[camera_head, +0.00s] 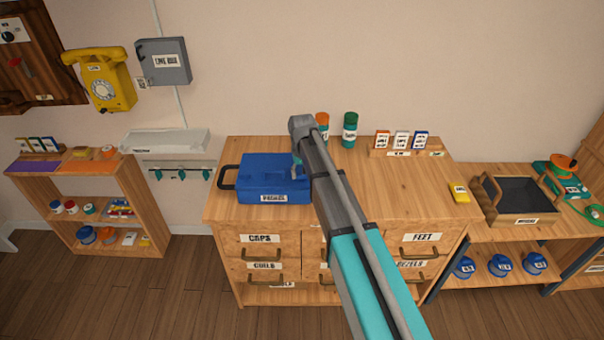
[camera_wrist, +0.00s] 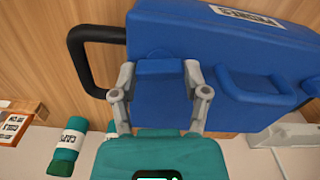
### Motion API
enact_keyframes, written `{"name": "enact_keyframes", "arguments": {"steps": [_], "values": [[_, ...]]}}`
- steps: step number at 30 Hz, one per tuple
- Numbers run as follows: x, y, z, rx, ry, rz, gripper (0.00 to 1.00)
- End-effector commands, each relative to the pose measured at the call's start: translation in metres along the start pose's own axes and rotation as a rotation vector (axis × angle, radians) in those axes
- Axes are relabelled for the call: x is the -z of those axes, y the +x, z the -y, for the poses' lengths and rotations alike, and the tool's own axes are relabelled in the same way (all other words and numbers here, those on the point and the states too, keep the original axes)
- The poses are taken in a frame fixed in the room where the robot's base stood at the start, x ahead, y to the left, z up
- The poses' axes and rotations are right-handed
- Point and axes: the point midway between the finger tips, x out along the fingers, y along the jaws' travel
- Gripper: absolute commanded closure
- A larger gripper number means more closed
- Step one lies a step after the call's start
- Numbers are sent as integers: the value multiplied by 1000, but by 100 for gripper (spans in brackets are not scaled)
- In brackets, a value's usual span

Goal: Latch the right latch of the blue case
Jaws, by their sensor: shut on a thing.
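The blue case (camera_head: 265,182) sits on the wooden cabinet top, with a white label on its front side. It fills the upper right of the wrist view (camera_wrist: 215,40). My gripper (camera_head: 298,164) is at the case's right end, partly hidden by my arm in the head view. In the wrist view my gripper's fingers (camera_wrist: 159,80) are shut on a blue block-like part, which looks like the right latch (camera_wrist: 160,68), one finger on either side. A second raised blue loop (camera_wrist: 250,92) stands beside it. Whether the held latch is fastened cannot be told.
A black handle (camera_head: 228,177) sticks out at the case's left end. Orange-topped and green jars (camera_head: 350,130) stand behind, right of my arm. A card rack (camera_head: 400,142) and a yellow box (camera_head: 459,192) are farther right. The cabinet's right-middle top is clear.

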Motion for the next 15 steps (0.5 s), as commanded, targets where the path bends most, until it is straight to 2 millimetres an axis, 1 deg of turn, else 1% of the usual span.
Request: {"name": "enact_keyframes", "arguments": {"steps": [6,15], "values": [[-1,0,0,0,133,1,88],[-1,0,0,0,207,1,88]]}}
